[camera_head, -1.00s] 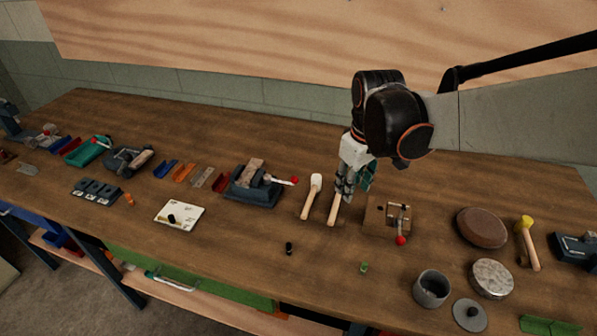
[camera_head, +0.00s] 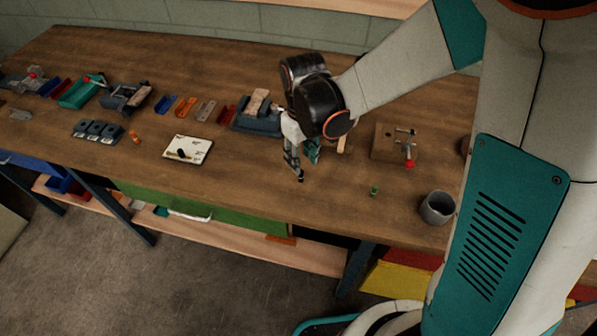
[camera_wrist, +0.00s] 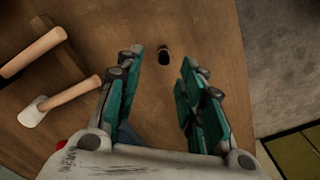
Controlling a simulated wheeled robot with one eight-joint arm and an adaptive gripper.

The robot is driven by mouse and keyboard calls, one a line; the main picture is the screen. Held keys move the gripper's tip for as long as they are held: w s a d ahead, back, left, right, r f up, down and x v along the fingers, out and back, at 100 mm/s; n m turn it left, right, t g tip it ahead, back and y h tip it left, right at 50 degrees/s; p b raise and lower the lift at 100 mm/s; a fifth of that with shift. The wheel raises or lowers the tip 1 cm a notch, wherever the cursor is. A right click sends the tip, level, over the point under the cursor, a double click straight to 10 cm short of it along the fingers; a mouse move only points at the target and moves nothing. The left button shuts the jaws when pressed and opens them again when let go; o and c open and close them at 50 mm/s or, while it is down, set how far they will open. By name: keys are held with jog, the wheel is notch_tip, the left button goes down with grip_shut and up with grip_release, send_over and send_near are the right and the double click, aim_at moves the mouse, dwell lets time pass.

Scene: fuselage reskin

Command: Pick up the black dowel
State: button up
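The black dowel (camera_wrist: 165,55) is a small dark cylinder on the wooden bench. In the wrist view it shows end-on, beyond and between the tips of my gripper (camera_wrist: 161,68). The two teal-padded fingers are spread apart with nothing held between them. In the head view my gripper (camera_head: 301,163) points down just above the dowel (camera_head: 300,178), which shows at the fingertips and is partly hidden. I cannot tell whether a finger touches it.
Two wooden-handled mallets (camera_wrist: 68,94) lie beside my gripper. A white plate (camera_head: 203,148) with a dark piece on it is to the left. A wooden block with a red-knobbed clamp (camera_head: 388,150), a green piece (camera_head: 374,190) and a grey cup (camera_head: 437,207) are right. The bench's front edge is near.

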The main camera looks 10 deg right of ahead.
aim_at(301, 176)
jog(key=shift+s+a+f+b, duration=0.1)
jog(key=shift+f+b, duration=0.55)
jog(key=shift+f, duration=0.9)
jog(key=shift+s+a+f+b, duration=0.1)
jog(key=shift+f+b, duration=0.5)
jog(key=shift+f, duration=0.9)
grip_shut()
